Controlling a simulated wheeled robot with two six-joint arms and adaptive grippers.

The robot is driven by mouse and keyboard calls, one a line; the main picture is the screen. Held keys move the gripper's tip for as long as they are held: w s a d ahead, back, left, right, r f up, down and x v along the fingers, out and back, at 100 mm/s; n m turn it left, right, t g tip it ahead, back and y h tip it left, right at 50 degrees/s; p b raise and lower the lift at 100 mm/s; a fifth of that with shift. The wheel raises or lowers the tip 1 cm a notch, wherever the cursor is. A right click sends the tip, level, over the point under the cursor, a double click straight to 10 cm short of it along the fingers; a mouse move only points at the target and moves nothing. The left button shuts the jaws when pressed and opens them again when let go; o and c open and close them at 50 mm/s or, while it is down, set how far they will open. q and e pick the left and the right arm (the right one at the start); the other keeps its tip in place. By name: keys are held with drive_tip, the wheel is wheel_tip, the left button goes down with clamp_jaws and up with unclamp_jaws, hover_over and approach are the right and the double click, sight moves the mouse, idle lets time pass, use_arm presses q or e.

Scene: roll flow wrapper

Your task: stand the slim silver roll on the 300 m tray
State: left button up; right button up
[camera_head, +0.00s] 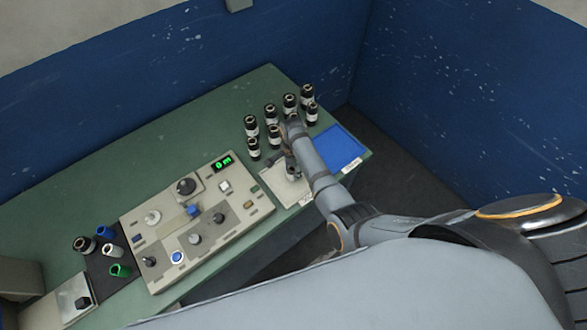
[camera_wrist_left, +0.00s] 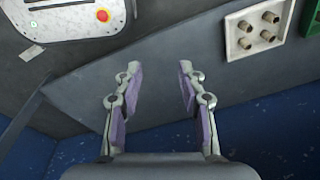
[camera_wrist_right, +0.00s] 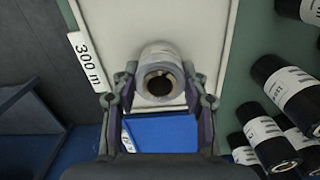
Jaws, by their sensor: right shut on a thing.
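The slim silver roll (camera_wrist_right: 158,52) is between the fingers of my right gripper (camera_wrist_right: 160,88), which is shut on it. Its open end faces the right wrist camera. In the head view my right gripper (camera_head: 291,160) is over the white tray (camera_head: 275,183), and the arm hides part of it. The white tray (camera_wrist_right: 205,20) lies behind the roll in the right wrist view, with the "300 m" label (camera_wrist_right: 88,62) at its edge. I cannot tell whether the roll touches the tray. My left gripper (camera_wrist_left: 158,75) is open and empty.
A blue tray (camera_head: 340,146) lies to the right of the white one. Several black rolls with white labels (camera_head: 271,113) stand close behind my right gripper. A control panel (camera_head: 165,215) is to the left, and a dark mat (camera_head: 98,270) holds several rolls.

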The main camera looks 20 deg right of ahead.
sight(293, 170)
drive_tip(key=o, duration=1.1)
drive_tip(key=shift+f, duration=0.15)
drive_tip(key=shift+o, duration=1)
use_arm(q)
drive_tip(key=shift+s+a+f, duration=0.1)
drive_tip(key=shift+s+a, duration=0.25)
drive_tip(key=shift+s, duration=0.25)
drive_tip(key=shift+s+a+f, duration=0.1)
drive_tip(key=shift+s+a, duration=0.2)
drive_tip(key=shift+s, duration=0.25)
use_arm(e)
drive_tip(key=shift+r, duration=0.25)
wheel_tip(293, 170, up, 7)
drive_tip(key=p, duration=0.6)
drive_tip(key=shift+r, duration=0.1)
use_arm(q)
drive_tip(key=r, duration=0.3)
drive_tip(key=r+b, duration=0.1)
drive_tip(key=r, duration=0.1)
drive_tip(key=shift+w+d+r, duration=0.1)
drive_tip(key=shift+w+r, duration=0.05)
drive_tip(key=shift+w, duration=0.1)
use_arm(e)
wheel_tip(293, 170, up, 5)
drive_tip(key=shift+f, duration=0.15)
